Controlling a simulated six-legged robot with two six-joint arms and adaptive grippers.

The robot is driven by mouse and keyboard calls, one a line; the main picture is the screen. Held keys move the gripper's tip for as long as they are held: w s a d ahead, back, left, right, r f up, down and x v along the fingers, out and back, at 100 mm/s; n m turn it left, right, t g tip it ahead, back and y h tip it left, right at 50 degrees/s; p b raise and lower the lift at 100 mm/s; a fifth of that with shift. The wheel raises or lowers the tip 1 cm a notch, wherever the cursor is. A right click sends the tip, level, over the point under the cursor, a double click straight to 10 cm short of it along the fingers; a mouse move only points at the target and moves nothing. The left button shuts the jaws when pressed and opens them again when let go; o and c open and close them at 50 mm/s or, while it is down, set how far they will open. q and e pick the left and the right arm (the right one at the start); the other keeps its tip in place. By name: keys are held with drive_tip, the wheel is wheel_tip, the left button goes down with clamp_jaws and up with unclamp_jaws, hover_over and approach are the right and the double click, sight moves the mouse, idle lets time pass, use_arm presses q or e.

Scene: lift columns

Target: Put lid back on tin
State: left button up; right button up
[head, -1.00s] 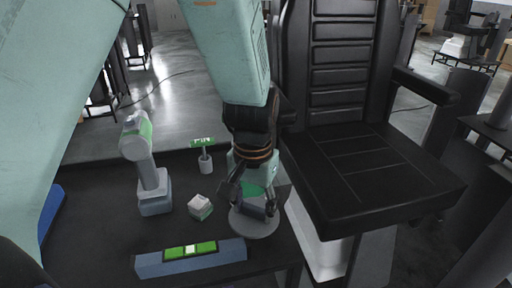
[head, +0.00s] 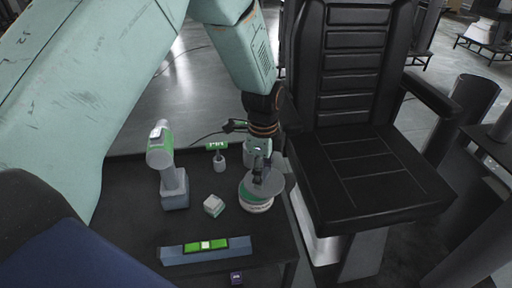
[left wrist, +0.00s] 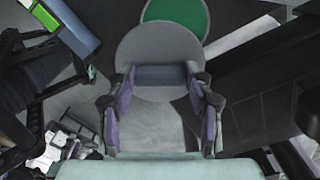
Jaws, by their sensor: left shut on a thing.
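My left gripper (head: 260,168) points down and is shut on the lid (head: 268,185), a flat grey disc with a raised bar for a handle. In the left wrist view the fingers (left wrist: 161,112) close on the two ends of that bar, with the lid (left wrist: 150,40) spread beyond. The tin (head: 255,204), round with green and white on its side, stands near the table's right edge, under the lid. In the left wrist view its green round top (left wrist: 182,14) is partly covered by the lid, which sits off-centre. I cannot tell whether they touch.
A grey-green drill-like tool (head: 173,172) stands on the dark table (head: 130,225). A small white-green block (head: 214,205), a blue level (head: 205,250) and a cup with a green-topped item (head: 219,163) are nearby. A black chair (head: 370,175) stands close on the right.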

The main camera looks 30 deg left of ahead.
use_arm(q)
drive_tip(key=a+m+p, duration=0.1)
drive_tip(key=m, duration=0.1)
drive_tip(key=w+a+r+m+p, duration=0.1)
drive_tip(key=m+p, duration=0.1)
drive_tip(key=shift+w, duration=0.3)
drive_tip(key=shift+w+a+m+p, duration=0.1)
drive_tip(key=shift+a+m+p, duration=0.4)
drive_tip(key=shift+a+m, duration=0.3)
use_arm(e)
wheel_tip(320, 180, up, 5)
use_arm(q)
drive_tip(key=shift+w+d+f+b, duration=0.1)
drive_tip(key=shift+d+f+b, duration=0.2)
drive_tip(key=shift+f+b, duration=0.4)
wheel_tip(320, 180, down, 3)
drive_tip(key=shift+a+r+b, duration=0.1)
drive_tip(key=shift+a+b, duration=0.05)
drive_tip(key=shift+b, duration=0.95)
drive_tip(key=shift+f+b, duration=0.55)
drive_tip(key=shift+f, duration=0.7)
use_arm(e)
wheel_tip(320, 180, down, 5)
drive_tip(key=shift+r, duration=0.1)
use_arm(q)
drive_tip(key=shift+r, duration=0.1)
